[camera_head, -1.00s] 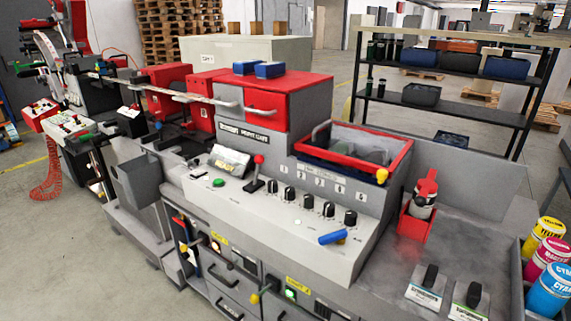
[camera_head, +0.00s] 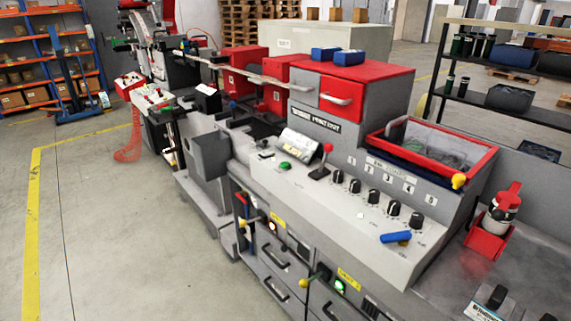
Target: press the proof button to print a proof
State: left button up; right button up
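The machine's sloped light-grey control panel (camera_head: 330,208) is in the middle of the head view. A green round button (camera_head: 284,166) sits at its left end, below a small tilted display (camera_head: 298,145). A red-knobbed lever (camera_head: 325,152) stands to the right of the button. A row of black knobs (camera_head: 373,196) runs along the panel, with a small white button (camera_head: 361,215) below them and a blue handle (camera_head: 396,237) at the right end. I cannot read which one is labelled proof. Neither of my grippers is in view.
Drawers with dark handles (camera_head: 275,288) and a yellow-knobbed lever (camera_head: 307,282) stick out from the machine's front. A red-rimmed bin (camera_head: 430,150) and a red bottle holder (camera_head: 488,240) stand at right. Open floor (camera_head: 110,230) with a yellow line lies at left.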

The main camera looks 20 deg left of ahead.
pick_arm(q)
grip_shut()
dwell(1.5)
